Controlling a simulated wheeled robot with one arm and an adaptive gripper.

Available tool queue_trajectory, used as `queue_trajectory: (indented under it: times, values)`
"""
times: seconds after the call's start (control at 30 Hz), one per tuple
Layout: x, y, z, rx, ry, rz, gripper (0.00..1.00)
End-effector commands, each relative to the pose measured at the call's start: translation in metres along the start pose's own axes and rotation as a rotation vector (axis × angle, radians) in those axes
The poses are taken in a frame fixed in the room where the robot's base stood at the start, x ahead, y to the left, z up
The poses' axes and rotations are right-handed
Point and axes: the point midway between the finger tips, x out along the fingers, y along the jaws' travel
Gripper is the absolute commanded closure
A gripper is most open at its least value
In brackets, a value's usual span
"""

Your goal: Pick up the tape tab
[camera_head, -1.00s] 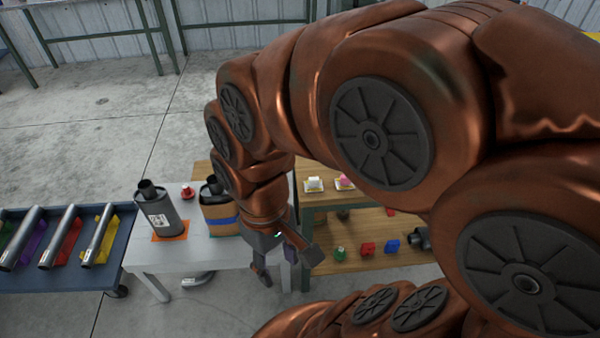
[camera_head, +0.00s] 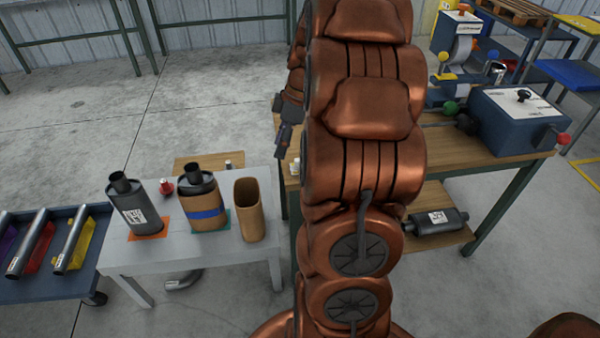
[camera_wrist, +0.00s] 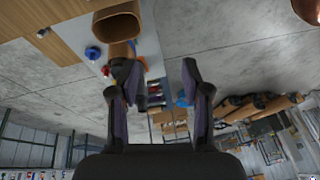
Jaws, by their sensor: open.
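I cannot make out a tape tab for certain in either view. A blue device with a white roll (camera_head: 461,48) stands at the back right in the head view, and no loose tape end can be told on it. Blue tape (camera_head: 207,213) runs around a cardboard-wrapped muffler (camera_head: 202,193) on the light table.
An empty cardboard sleeve (camera_head: 249,211) stands beside the wrapped muffler. A bare muffler (camera_head: 133,207) and a red-topped item (camera_head: 166,187) stand further left. The wooden bench (camera_head: 434,156) carries a blue box machine (camera_head: 515,120). My arm hides its middle. A dark cart (camera_head: 38,277) holds pipes.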

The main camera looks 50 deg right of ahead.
Motion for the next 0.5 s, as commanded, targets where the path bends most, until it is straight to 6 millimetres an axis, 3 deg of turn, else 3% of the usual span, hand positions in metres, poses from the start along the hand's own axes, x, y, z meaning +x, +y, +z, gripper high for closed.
queue_trajectory:
  times: [0.1, 0.2, 0.33, 0.5]
  values:
    - [0.008, 0.036, 0.034, -0.066, 0.035, 0.031, 0.52]
    - [0.009, 0.053, 0.053, -0.116, 0.055, 0.053, 0.52]
    - [0.009, 0.067, 0.069, -0.156, 0.066, 0.071, 0.52]
    - [0.018, 0.07, 0.072, -0.171, 0.072, 0.073, 0.52]
